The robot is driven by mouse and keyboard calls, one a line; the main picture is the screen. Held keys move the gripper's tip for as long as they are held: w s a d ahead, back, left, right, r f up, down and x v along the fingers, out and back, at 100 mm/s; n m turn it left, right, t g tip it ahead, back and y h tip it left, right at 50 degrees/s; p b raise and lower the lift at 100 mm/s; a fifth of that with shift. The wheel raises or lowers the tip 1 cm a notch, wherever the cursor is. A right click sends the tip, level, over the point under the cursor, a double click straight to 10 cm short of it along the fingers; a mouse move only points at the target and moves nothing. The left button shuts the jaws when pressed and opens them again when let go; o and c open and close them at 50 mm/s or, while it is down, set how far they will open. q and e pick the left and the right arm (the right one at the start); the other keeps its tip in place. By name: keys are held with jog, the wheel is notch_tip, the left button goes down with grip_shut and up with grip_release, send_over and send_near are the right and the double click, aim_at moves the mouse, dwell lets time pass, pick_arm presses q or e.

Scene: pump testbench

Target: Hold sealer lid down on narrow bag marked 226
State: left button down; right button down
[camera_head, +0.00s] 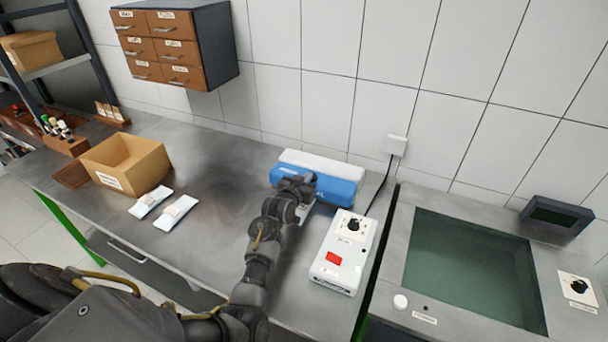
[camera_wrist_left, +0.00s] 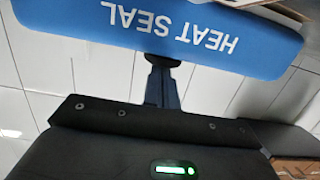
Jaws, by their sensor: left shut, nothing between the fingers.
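The heat sealer's blue lid (camera_head: 333,187) sits at the back of the steel bench, with a white part behind it. In the left wrist view the blue lid (camera_wrist_left: 180,32) fills the top, its "HEAT SEAL" lettering upside down. My left gripper (camera_head: 296,183) is shut and empty, its fingertips at the lid's front face; I cannot tell whether they press on it. A small pale piece (camera_head: 303,210) shows beside my wrist, perhaps a bag end, mostly hidden. Two white labelled bags (camera_head: 150,203) (camera_head: 177,212) lie on the bench; their numbers are unreadable. My right gripper is out of view.
A white control box (camera_head: 348,237) with a dial and red switch stands right of my arm. A cardboard box (camera_head: 126,164) stands at the left. Brown drawers (camera_head: 160,46) hang on the wall. A water tank (camera_head: 468,268) is at the right. Bench between bags and arm is clear.

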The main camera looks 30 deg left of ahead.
pick_arm(q)
notch_tip(320, 180, up, 5)
jog(key=p, duration=0.4)
jog(key=s+r+b, duration=0.1)
jog(key=s+b, duration=0.2)
jog(key=s, duration=0.6)
jog(key=shift+s+d+r, duration=0.2)
jog(key=shift+s+d, duration=0.05)
jog(key=shift+s, duration=0.1)
jog(key=shift+d, duration=0.1)
